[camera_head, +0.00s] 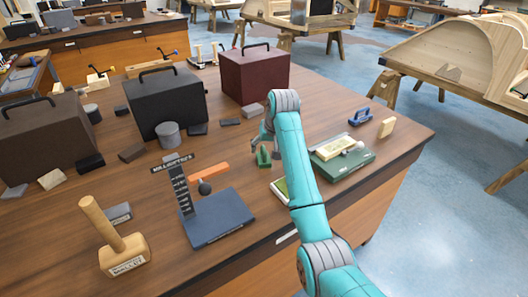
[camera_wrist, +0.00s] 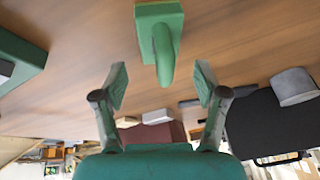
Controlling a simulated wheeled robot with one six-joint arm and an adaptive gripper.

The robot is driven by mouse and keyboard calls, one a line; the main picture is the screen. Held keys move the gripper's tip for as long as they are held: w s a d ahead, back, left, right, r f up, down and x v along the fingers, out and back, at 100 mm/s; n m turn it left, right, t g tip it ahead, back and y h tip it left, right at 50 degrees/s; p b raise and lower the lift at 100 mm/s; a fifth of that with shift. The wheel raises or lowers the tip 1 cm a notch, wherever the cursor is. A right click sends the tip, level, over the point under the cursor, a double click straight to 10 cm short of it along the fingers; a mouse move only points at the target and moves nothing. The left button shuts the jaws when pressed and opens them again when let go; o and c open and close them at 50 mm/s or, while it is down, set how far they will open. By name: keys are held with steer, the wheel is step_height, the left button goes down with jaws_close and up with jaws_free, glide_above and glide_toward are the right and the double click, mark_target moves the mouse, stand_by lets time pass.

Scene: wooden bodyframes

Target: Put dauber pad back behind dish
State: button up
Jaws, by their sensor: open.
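A small green block with a curved upright handle, possibly the dauber pad (camera_head: 263,158), stands on the brown table. It also shows at the top middle of the wrist view (camera_wrist: 160,18), its handle reaching toward the space between my fingers. My gripper (camera_wrist: 160,84) is open and empty, with one finger on either side of the handle's line; contact is not visible. In the head view it is partly hidden by my teal arm. I cannot single out the dish with certainty. A green tray-like base (camera_head: 355,171) holding a cream block is right of my arm.
A maroon case (camera_head: 254,75) and a black case (camera_head: 166,103) stand behind. A dark blue stand (camera_head: 217,218) and a wooden mallet (camera_head: 124,253) are left. A blue-handled tool (camera_head: 359,117) and a tan block (camera_head: 386,127) lie near the right edge. A green-edged pale item (camera_head: 279,188) is partly behind my arm.

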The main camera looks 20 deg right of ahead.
steer(key=a+v, duration=0.1)
steer(key=v, duration=0.7)
steer(key=shift+d+r, duration=0.4)
steer(key=shift+d, duration=0.15)
steer(key=shift+s, duration=0.15)
